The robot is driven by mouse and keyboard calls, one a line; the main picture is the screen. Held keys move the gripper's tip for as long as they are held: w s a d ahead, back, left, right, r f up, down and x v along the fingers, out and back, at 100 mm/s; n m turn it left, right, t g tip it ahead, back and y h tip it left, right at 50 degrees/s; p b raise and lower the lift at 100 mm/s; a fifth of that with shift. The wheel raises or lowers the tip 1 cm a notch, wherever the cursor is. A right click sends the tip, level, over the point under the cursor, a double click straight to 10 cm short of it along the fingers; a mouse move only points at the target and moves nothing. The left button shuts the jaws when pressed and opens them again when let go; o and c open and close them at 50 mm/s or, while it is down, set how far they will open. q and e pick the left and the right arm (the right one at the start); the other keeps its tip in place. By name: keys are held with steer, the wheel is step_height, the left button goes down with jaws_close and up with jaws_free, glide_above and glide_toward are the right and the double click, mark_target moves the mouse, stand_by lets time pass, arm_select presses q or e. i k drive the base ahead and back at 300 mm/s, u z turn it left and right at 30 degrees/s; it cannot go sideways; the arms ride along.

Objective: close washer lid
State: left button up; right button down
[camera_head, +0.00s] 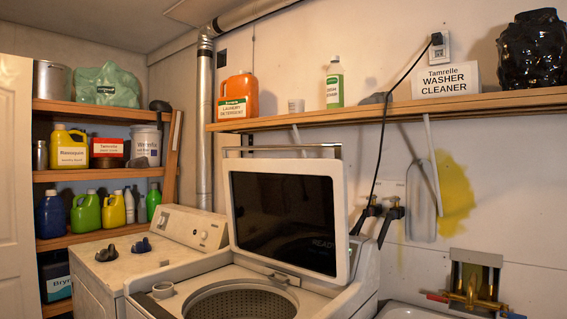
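The washer (190,272) is a white top-loader in the lower middle of the head view. Its lid (285,215), a white frame around a dark glossy panel, stands raised, nearly upright and tilted. Below it, the round perforated drum (240,300) is uncovered and partly cut off by the bottom edge.
A white machine (100,270) with two small dark objects on top adjoins on the left. A wooden shelf (350,112) with bottles runs above the lid. Taps and a hanging cord (380,150) are right of it. A sink edge (400,310) shows at lower right.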

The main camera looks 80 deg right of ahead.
mark_target(289, 214)
steer(key=k, duration=0.85)
steer(key=z, duration=0.55)
